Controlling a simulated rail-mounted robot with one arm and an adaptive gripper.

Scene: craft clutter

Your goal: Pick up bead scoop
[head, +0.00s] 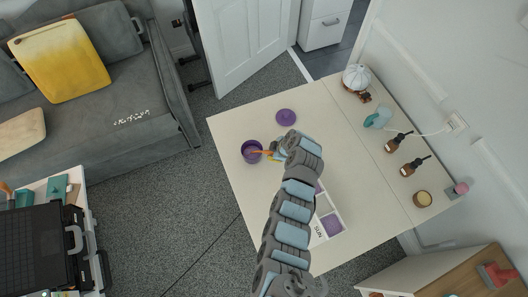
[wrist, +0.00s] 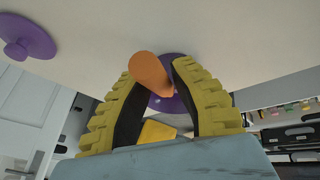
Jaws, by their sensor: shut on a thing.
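The bead scoop shows as an orange handle (head: 261,152) at the purple pot (head: 251,154) on the cream table. In the wrist view the orange handle (wrist: 150,72) is between my yellow, ridged fingers. My gripper (head: 270,154) is shut on it, just right of the pot; it also shows in the wrist view (wrist: 155,78). The purple pot (wrist: 172,103) is partly hidden behind the scoop and fingers there. The scoop's far end is hidden, so I cannot tell whether it is inside the pot.
A purple knobbed lid (head: 286,117) lies behind the pot, also seen in the wrist view (wrist: 25,38). A white labelled tray (head: 317,234) with purple contents is partly behind my arm. Brown bottles (head: 392,145) and a teal item (head: 378,118) stand along the right.

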